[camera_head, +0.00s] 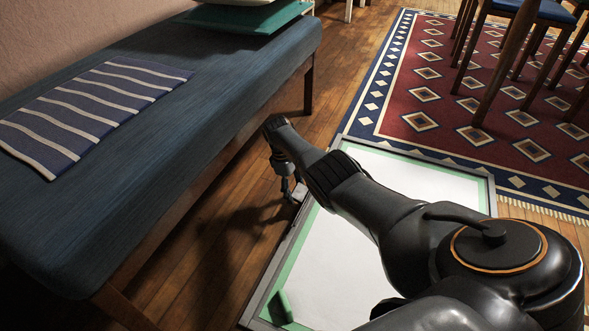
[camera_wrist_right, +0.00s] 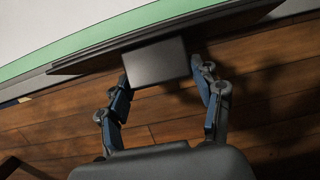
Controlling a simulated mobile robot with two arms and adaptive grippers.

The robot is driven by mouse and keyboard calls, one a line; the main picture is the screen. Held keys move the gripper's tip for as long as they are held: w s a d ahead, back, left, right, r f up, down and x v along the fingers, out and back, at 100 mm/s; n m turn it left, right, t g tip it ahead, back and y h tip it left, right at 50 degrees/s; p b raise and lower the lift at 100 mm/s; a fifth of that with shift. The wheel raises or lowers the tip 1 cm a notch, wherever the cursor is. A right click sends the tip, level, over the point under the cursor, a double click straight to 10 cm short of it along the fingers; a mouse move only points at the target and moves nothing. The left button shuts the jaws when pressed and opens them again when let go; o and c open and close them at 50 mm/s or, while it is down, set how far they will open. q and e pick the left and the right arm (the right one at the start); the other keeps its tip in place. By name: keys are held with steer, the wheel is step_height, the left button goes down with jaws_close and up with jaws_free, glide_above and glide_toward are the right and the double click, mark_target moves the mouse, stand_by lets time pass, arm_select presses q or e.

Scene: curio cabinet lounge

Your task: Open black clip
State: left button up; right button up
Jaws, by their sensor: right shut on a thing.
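My right gripper (camera_head: 291,190) is at the left long edge of a framed white panel (camera_head: 345,262) with a green border, which lies low by the floor. In the right wrist view, the right gripper (camera_wrist_right: 161,82) has its two blue-grey fingers on either side of a dark grey block, the black clip (camera_wrist_right: 155,60), at the frame's edge. The gripper is shut on it. In the head view only a small grey bit shows at the fingertips, and my arm hides the middle of the panel. Whether the clip is open cannot be told. My left gripper is out of view.
A blue padded bench (camera_head: 150,150) with a striped cloth (camera_head: 85,110) runs along the left. Wooden floor (camera_head: 215,235) lies between bench and panel. A red and blue rug (camera_head: 450,75) with chairs (camera_head: 500,55) is at the upper right.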

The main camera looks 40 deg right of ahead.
steer(key=o, duration=1.2)
steer(key=shift+f, duration=0.1)
steer(key=v, duration=0.7)
steer(key=shift+w+r, duration=0.1)
steer(key=shift+r, duration=0.2)
